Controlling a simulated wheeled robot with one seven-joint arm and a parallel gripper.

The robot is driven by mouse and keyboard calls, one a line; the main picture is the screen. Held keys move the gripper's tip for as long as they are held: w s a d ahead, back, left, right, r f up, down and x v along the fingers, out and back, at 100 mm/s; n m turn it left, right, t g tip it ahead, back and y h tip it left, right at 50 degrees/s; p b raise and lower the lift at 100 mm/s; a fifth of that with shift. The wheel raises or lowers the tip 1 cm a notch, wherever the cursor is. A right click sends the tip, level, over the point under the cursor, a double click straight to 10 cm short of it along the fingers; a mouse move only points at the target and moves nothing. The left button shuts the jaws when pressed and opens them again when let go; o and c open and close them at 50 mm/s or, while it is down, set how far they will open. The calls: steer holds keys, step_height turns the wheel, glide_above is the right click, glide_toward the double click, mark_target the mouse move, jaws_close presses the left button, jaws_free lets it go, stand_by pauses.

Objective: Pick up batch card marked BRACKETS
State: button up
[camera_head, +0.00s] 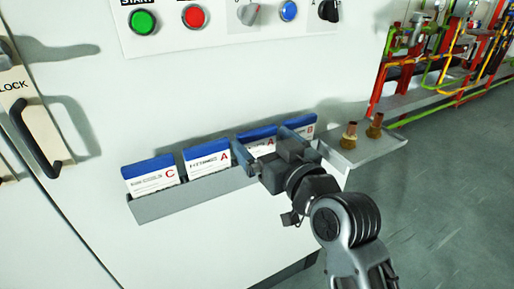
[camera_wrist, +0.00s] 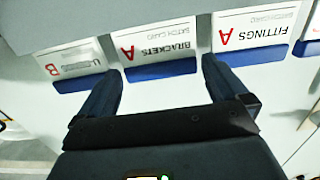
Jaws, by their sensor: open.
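The BRACKETS card (camera_wrist: 155,48) is white with a blue edge and a red A. It reads upside down in the wrist view. In the head view it is the third card (camera_head: 258,147) from the left in the grey rack (camera_head: 165,207), partly covered by my gripper. My gripper (camera_head: 262,141) is open and empty. Its two dark fingers stand at either side of the card's blue edge, as the wrist view (camera_wrist: 160,72) also shows. I cannot tell whether they touch it.
The FITTINGS card (camera_wrist: 255,30), also marked A, is beside it; a B card (camera_wrist: 75,60) is on the other side. A C card (camera_head: 152,177) is at the rack's left end. Panel buttons (camera_head: 143,21) are above.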

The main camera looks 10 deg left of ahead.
steer(key=shift+w+a, duration=0.3)
steer(key=shift+w, duration=0.2)
steer(key=shift+c, duration=0.5)
steer(key=c, duration=0.6)
steer(key=shift+r, duration=0.1)
